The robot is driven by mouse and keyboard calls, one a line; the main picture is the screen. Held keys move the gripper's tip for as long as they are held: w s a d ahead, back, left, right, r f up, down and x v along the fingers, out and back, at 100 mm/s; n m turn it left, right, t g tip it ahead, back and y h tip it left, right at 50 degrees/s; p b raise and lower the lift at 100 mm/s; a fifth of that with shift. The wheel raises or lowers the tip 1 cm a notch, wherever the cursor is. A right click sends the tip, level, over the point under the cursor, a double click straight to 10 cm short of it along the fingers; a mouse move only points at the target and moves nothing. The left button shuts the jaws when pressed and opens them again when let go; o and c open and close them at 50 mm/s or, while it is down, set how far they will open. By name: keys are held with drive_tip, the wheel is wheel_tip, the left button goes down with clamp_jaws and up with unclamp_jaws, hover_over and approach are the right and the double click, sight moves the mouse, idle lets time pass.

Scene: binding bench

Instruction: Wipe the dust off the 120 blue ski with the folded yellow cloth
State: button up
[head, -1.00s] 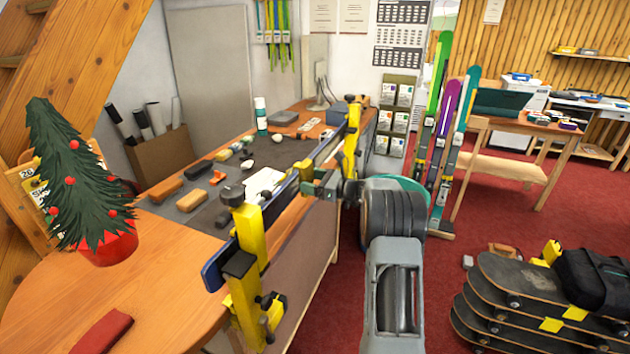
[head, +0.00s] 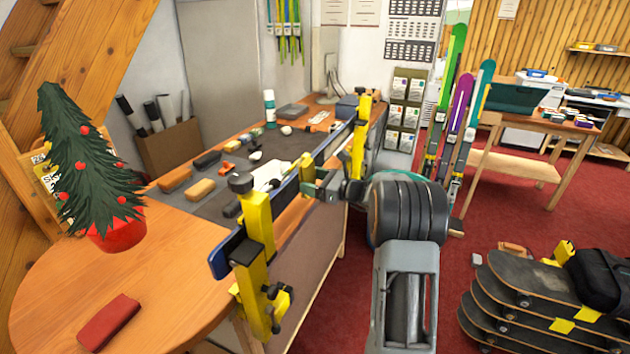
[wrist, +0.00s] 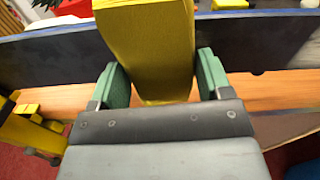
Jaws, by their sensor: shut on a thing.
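The blue ski (head: 288,190) is held on edge in two yellow vises, a near one (head: 258,222) and a far one (head: 360,140), along the bench's right edge. My gripper (head: 312,186) is between the vises beside the ski. In the wrist view its green fingers (wrist: 155,80) are shut on the folded yellow cloth (wrist: 148,45). The cloth overlaps the ski (wrist: 50,50), which runs across behind it to both sides. I cannot tell whether cloth and ski touch. Dust is not clear at this size.
The wooden bench (head: 180,250) bears a small Christmas tree (head: 88,165), a red case (head: 108,322) and several blocks and tools. Stacked skateboards (head: 530,300) stand at the right, with upright skis (head: 460,120) behind. Red carpet lies between.

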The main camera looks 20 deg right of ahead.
sight(286, 199)
drive_tip(key=shift+s+a+b, duration=0.65)
drive_tip(key=shift+s+a, duration=1.2)
drive_tip(key=shift+a, duration=0.15)
drive_tip(key=shift+s+a+b, duration=0.6)
drive_tip(key=shift+s+a, duration=1.2)
drive_tip(key=shift+a, duration=0.2)
drive_tip(key=v, duration=0.6)
drive_tip(key=shift+d, duration=0.1)
drive_tip(key=shift+p+v, duration=0.3)
drive_tip(key=shift+v, duration=1.15)
